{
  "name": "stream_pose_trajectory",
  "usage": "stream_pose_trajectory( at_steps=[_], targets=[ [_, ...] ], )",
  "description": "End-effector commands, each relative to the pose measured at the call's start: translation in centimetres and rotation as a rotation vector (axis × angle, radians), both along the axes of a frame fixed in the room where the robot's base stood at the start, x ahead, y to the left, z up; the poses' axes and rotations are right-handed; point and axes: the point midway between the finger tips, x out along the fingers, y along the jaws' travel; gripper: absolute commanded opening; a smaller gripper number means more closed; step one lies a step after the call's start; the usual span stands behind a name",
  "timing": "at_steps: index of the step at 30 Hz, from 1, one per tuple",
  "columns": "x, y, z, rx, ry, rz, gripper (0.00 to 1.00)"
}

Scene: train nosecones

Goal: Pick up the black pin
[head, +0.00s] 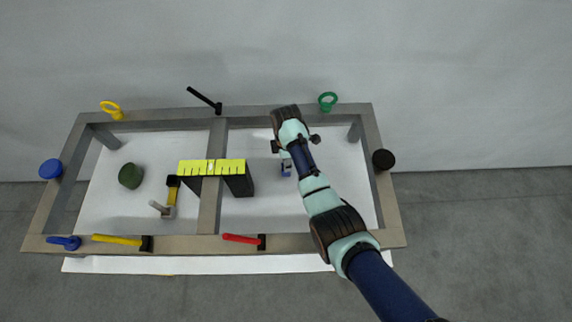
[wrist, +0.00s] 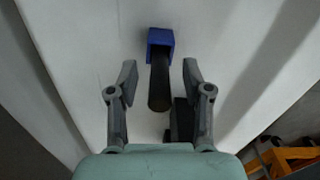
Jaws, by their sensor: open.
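A dark cylinder that looks like the black pin (wrist: 159,88) is set in a blue block (wrist: 161,40) in the wrist view. Its near end points toward the camera. My gripper (wrist: 160,76) is open, with one finger on each side of the pin. Gaps show between the fingers and the pin, so neither appears to touch it. In the head view, the blue block (head: 286,169) partly shows below my gripper, inside the frame's right bay. The pin itself is hidden there by my arm.
A grey metal frame (head: 180,244) surrounds the white surface, with a crossbar at its middle. A black block with a yellow scale (head: 230,166) stands left of my gripper. Black (head: 383,159) and green (head: 328,101) knobs sit on the rim. A dark green cylinder (head: 131,176) is in the left bay.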

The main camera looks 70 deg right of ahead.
Motion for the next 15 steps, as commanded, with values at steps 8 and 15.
stream_pose_trajectory(
  at_steps=[8, 15],
  targets=[
    [-0.01, 0.01, 0.07, 0.000, 0.000, 0.000, 0.25],
    [-0.01, 0.02, 0.08, 0.000, 0.000, 0.000, 0.00]
  ],
)
